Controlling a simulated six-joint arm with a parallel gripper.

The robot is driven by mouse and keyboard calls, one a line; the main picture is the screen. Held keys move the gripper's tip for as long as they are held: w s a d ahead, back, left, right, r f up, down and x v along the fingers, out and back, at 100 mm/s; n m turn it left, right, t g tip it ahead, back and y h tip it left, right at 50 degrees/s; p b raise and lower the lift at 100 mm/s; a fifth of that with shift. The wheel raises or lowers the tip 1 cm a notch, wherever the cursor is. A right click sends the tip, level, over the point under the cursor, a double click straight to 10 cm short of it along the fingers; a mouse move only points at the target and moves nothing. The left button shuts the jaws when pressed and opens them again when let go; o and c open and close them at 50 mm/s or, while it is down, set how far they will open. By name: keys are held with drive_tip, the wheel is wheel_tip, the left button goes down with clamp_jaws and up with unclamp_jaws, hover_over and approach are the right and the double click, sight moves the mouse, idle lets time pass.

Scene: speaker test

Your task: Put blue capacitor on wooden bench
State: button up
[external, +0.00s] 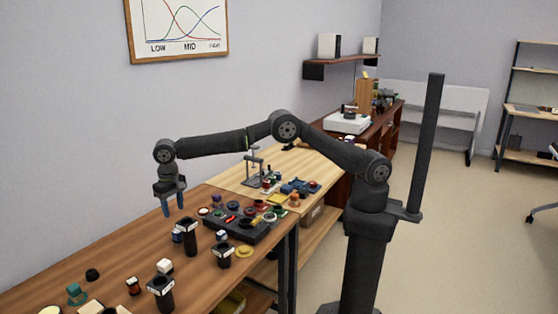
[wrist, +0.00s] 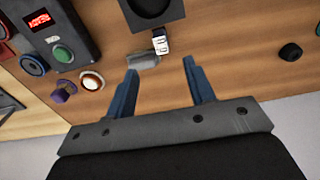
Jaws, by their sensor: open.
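My gripper (external: 175,211) hangs over the brown wooden bench (external: 122,252), fingers down, open and empty. In the wrist view its two blue fingers (wrist: 160,70) are spread apart. A small bluish piece with a pale label (external: 177,236) stands on the bench below the gripper, beside a tall black cylinder; it may be the blue capacitor, but its colour is hard to tell. In the wrist view a grey cylinder (wrist: 144,59) lies just beyond the fingertips, beside a white-marked black piece (wrist: 161,41). I cannot tell whether either is the blue capacitor.
A black panel with a red display (external: 236,226) lies to the right, with several coloured parts beyond. The wall is behind the bench. Bare wood shows at left.

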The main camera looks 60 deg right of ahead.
drive_tip(key=s+r+t, duration=0.3)
drive_tip(key=s+r, duration=0.2)
drive_tip(key=r, duration=0.2)
hover_over(177, 231)
drive_tip(key=s, duration=0.2)
wheel_tip(177, 231, down, 12)
drive_tip(key=r, duration=0.1)
drive_tip(key=shift+x, duration=3)
drive_tip(key=shift+s+a, duration=0.1)
clamp_jaws()
